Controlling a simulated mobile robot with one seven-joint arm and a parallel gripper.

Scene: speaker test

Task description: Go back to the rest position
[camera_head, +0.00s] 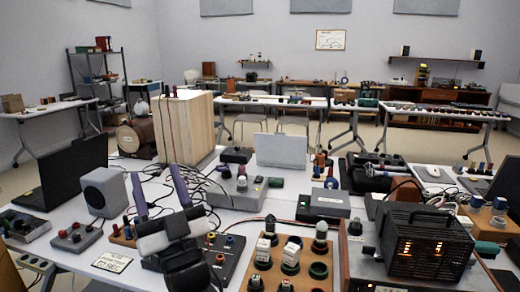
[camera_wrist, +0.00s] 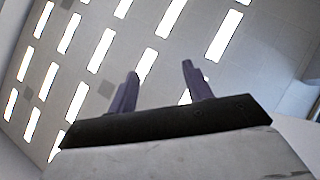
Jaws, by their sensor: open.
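My gripper (camera_head: 155,171) stands at the left front of the head view, above the white table. Its two purple fingers point up and are spread apart with nothing between them. In the wrist view my gripper (camera_wrist: 159,69) also shows open and empty, with the ceiling lights behind the fingers. It touches no object that I can see. My arm's white and black links show below the fingers and hide part of the table.
The table (camera_head: 262,208) is crowded. A black laptop (camera_head: 75,172) and grey speaker (camera_head: 104,192) stand left, a wooden box (camera_head: 186,128) behind, a black device with glowing tubes (camera_head: 428,245) at right. A wooden block with sockets (camera_head: 262,262) lies in front. The air above is clear.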

